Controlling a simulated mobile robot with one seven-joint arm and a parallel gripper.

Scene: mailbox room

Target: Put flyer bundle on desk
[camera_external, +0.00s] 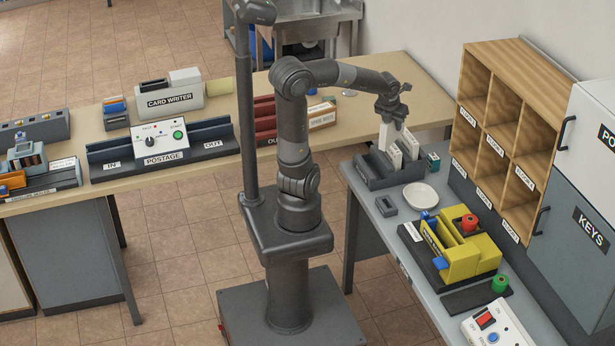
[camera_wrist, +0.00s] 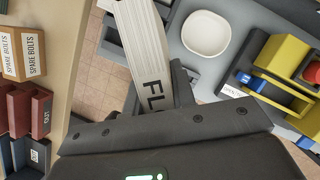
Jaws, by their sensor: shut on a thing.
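The flyer bundle (camera_wrist: 145,48) is a white, ribbed slab with black letters starting "FL" in the wrist view. My gripper (camera_external: 391,112) is shut on it and points down over the dark slotted rack (camera_external: 374,181) on the grey side table. In the external view the bundle (camera_external: 386,134) hangs upright below the fingers. I cannot tell whether its lower end is clear of the rack. Other white bundles (camera_external: 410,146) stand in the rack. The long wooden-topped desk (camera_external: 222,103) runs behind and to the left of my arm.
A white bowl (camera_external: 421,196), a yellow holder (camera_external: 463,257) and a wooden pigeonhole unit (camera_external: 505,125) are right of the rack. Dark red trays (camera_external: 265,121) and a cardboard box (camera_external: 322,114) stand on the wooden desk. Bare desk top shows at its right end.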

